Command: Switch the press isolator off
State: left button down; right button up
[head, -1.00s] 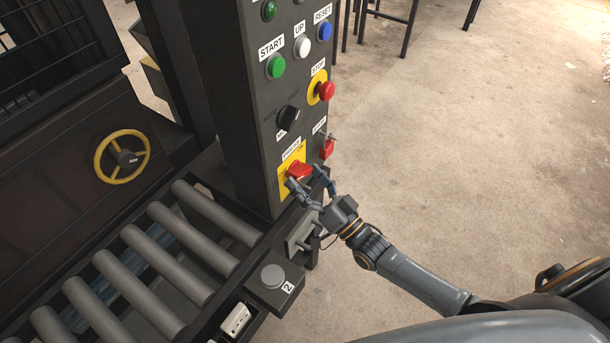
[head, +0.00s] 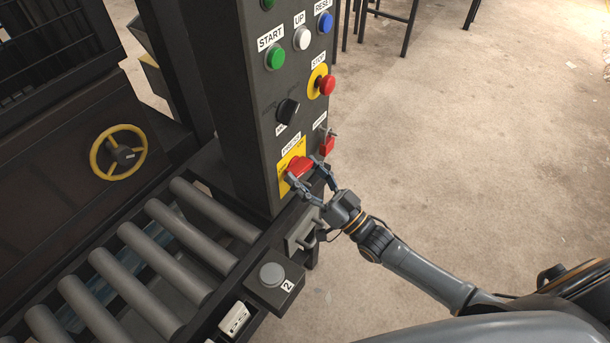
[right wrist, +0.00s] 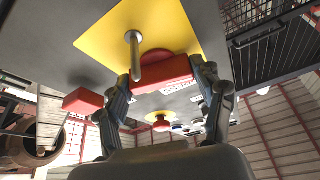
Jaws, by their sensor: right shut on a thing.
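The press isolator (head: 299,168) is a red rotary handle on a yellow plate (head: 284,184), low on the dark control column under a PRESS label. My right gripper (head: 303,172) has its fingers on either side of the red handle and is shut on it. In the right wrist view the red handle (right wrist: 160,70) lies between the two fingertips, with the yellow plate (right wrist: 105,30) behind it. The handle looks tilted in the head view. My left gripper is not in view.
Above are a black selector knob (head: 288,110), a red STOP button (head: 327,85) and a green START button (head: 275,58). A smaller red switch (head: 327,146) sits right of the isolator. A roller conveyor (head: 150,262) lies at left. Floor on the right is open.

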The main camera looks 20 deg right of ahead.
jog(key=shift+d+n+g+y+b, duration=0.1)
jog(key=shift+n+g+y+b, duration=0.35)
jog(key=shift+n, duration=0.65)
jog(key=shift+n+g+y+b, duration=0.2)
jog(key=shift+n+y, duration=0.45)
jog(key=shift+n, duration=0.75)
jog(key=o, duration=1.2)
jog(key=shift+c, duration=0.2)
jog(key=v, duration=1.2)
